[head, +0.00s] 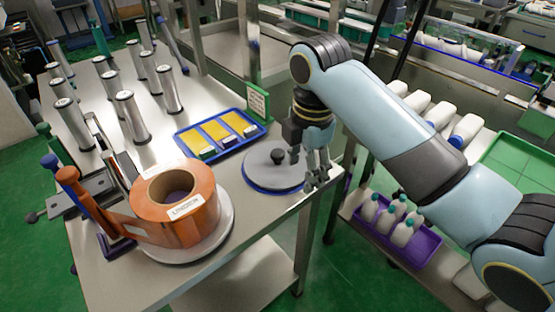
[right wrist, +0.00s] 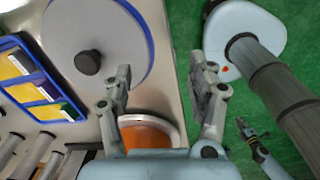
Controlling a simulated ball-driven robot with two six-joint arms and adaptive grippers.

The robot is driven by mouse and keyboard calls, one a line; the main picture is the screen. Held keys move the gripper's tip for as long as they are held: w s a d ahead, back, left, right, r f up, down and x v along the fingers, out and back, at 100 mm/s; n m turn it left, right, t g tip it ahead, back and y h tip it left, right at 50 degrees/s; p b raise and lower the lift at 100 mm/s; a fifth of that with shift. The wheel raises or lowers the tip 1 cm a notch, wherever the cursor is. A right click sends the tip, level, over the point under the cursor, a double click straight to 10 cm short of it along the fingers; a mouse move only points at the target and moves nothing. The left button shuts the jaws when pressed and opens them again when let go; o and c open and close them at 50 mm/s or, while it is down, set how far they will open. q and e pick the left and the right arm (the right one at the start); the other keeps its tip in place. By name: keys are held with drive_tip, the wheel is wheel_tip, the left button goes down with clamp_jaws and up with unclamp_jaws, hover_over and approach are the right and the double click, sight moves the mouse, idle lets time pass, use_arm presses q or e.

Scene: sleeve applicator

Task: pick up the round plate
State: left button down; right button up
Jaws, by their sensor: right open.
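The round plate (head: 262,172) is a flat grey disc with a blue rim and a black knob (head: 278,156) in its middle. It lies flat near the right edge of the metal table. My right gripper (head: 318,172) is open and empty, pointing down at the plate's right edge. In the right wrist view, the plate (right wrist: 112,32) is ahead and to the left. One finger overlaps its rim in the picture; the other is beyond the table edge. Contact cannot be told. A small gripper, apparently my left (right wrist: 248,132), shows at lower right.
A blue tray (head: 178,137) with yellow panels is beside the plate. A large orange roll (head: 200,235) stands on another disc to the left. Several metal cylinders (head: 130,115) stand at the back left. A purple crate of bottles (head: 421,250) is lower right.

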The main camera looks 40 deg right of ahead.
sight(278, 152)
drive_tip(key=w+r+n, duration=0.2)
drive_tip(key=w+n, duration=0.1)
drive_tip(key=w+d+r+n+g, duration=0.1)
drive_tip(key=w+r+n, duration=0.1)
drive_tip(key=w+n, duration=0.2)
drive_tip(key=w+d+r+n+y, duration=0.1)
drive_tip(key=w+r+n, duration=0.1)
drive_tip(key=w+n, duration=0.1)
drive_tip(key=shift+w+d+g, duration=0.1)
drive_tip(key=shift+w+g, duration=0.05)
drive_tip(key=shift+g, duration=0.25)
drive_tip(key=shift+w+n, duration=0.1)
drive_tip(key=shift+n, duration=0.4)
drive_tip(key=f, duration=0.4)
drive_tip(key=shift+s+a+b, duration=0.2)
drive_tip(key=shift+s+b, duration=0.05)
drive_tip(key=shift+b, duration=0.15)
drive_tip(key=shift+s+a+f, duration=0.1)
drive_tip(key=shift+a+f, duration=0.05)
drive_tip(key=shift+f, duration=0.85)
drive_tip(key=shift+w+a+f, duration=0.1)
drive_tip(key=shift+a+f, duration=0.1)
drive_tip(key=shift+f, duration=0.85)
drive_tip(key=shift+s+a+f, duration=0.1)
drive_tip(key=shift+a+f, duration=0.05)
drive_tip(key=shift+f, duration=0.85)
clamp_jaws()
